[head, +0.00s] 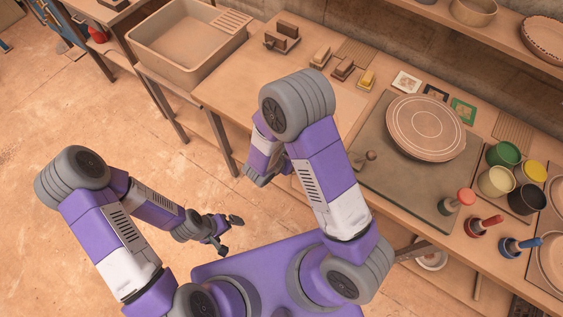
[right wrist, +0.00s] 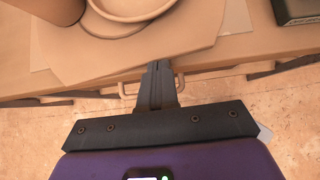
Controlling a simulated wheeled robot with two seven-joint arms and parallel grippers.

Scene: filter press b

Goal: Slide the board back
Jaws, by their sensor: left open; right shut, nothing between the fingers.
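A flat grey board (head: 377,173) lies on the workbench under a large round disc (head: 427,127) in the head view. In the right wrist view a pale flat board (right wrist: 205,42) lies under a round rimmed piece (right wrist: 130,8); I cannot tell if it is the same board. My right gripper (right wrist: 161,66) is shut and empty, its fingers at the bench's front edge beside a pale looped handle (right wrist: 181,83). Whether they touch it is unclear. My right arm hides that spot in the head view. My left gripper (head: 229,236) is open and empty over the floor, away from the bench.
A sink (head: 188,52) stands at the far left of the bench. Paint pots (head: 495,181) and colored-handled tools (head: 483,225) crowd the right side. Small blocks (head: 342,69) and tiles (head: 406,82) line the back. The floor (head: 100,110) at left is open.

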